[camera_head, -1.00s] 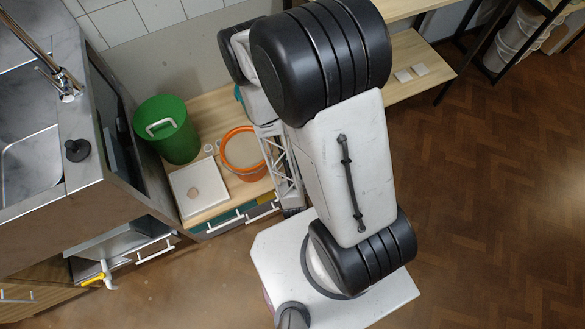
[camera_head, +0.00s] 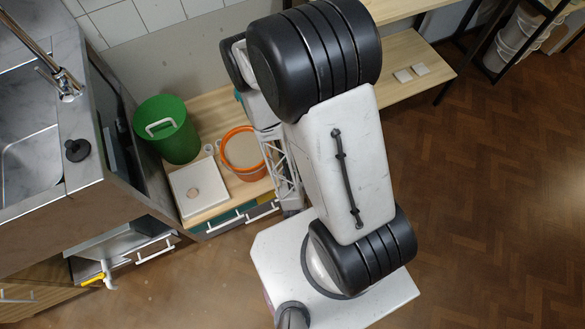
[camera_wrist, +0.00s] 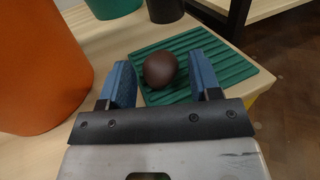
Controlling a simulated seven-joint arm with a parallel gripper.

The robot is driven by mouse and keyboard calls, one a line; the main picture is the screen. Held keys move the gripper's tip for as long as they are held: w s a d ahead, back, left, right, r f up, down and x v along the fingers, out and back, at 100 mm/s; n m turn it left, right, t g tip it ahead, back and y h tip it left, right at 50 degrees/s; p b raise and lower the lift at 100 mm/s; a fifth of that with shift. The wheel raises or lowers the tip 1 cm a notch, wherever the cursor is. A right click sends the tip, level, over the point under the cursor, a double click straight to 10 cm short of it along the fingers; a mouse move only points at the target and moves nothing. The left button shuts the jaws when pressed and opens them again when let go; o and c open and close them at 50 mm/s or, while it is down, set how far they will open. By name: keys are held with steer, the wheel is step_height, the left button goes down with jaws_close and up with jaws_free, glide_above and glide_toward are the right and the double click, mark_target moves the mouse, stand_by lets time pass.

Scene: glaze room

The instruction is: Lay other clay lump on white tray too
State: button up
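In the head view a white square tray (camera_head: 208,184) lies on the wooden bench with one small pale beige lump (camera_head: 192,194) on it. In the wrist view my gripper (camera_wrist: 161,72) is open, with blue finger pads. A rounded dark brown lump (camera_wrist: 160,69) shows between the fingertips on a green ridged mat (camera_wrist: 226,72), with gaps visible on both sides. In the head view my arm hides my gripper, the mat and both brown lumps.
An orange bucket (camera_wrist: 38,65) stands close on the gripper's left; in the head view the orange bucket (camera_head: 229,164) is right of the tray. A green bin (camera_head: 168,135) stands behind the tray. A teal container (camera_wrist: 112,8) is at the wrist view's top.

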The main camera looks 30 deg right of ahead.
steer(key=shift+o, duration=0.4)
steer(key=shift+s, duration=0.1)
steer(key=shift+v, duration=3.8)
steer(key=shift+a+f, duration=0.1)
steer(key=shift+o, duration=0.9)
